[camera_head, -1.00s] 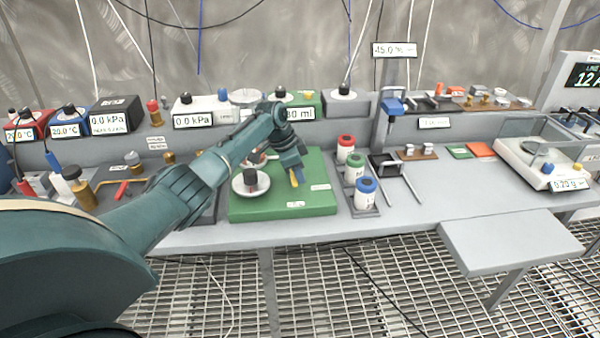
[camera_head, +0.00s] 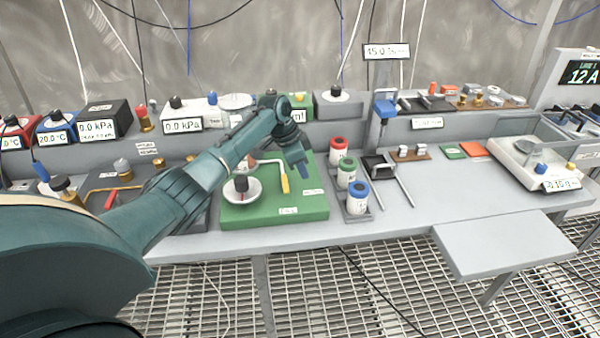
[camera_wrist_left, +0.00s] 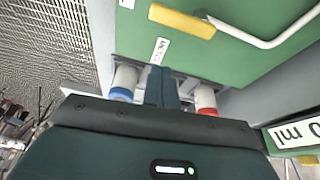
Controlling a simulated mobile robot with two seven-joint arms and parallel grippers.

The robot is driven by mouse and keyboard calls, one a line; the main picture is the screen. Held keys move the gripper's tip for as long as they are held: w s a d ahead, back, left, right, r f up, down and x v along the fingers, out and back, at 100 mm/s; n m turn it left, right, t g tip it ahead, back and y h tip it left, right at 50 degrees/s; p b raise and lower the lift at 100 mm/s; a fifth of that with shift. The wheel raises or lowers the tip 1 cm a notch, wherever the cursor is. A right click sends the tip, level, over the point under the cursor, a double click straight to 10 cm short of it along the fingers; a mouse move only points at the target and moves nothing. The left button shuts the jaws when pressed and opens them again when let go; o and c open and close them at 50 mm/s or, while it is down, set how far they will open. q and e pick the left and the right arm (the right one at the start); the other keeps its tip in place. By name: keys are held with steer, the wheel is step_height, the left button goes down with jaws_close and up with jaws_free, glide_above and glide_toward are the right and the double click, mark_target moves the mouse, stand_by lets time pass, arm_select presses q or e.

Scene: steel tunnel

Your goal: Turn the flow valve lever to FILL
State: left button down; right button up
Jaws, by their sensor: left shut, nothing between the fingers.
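A lever with a yellow handle (camera_head: 285,183) and a pale bent rod sits on the green board (camera_head: 232,211), right of a white dish with a black knob (camera_head: 242,186). The yellow handle (camera_wrist_left: 182,20) and rod also show at the top of the left wrist view. My left gripper (camera_head: 304,174) is shut and empty, just right of the handle and apart from it. Its fingers (camera_wrist_left: 161,84) point at the board's edge in the wrist view. Small white labels lie on the board; I cannot read FILL on any. My right gripper is out of view.
Bottles with red (camera_head: 339,144), green (camera_head: 347,165) and blue (camera_head: 358,188) caps stand in a rack close to the right of my left gripper. A black holder with rods (camera_head: 377,167) is beyond them.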

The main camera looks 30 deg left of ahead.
arm_select(q)
steer(key=v, duration=0.7)
steer(key=shift+s, duration=0.25)
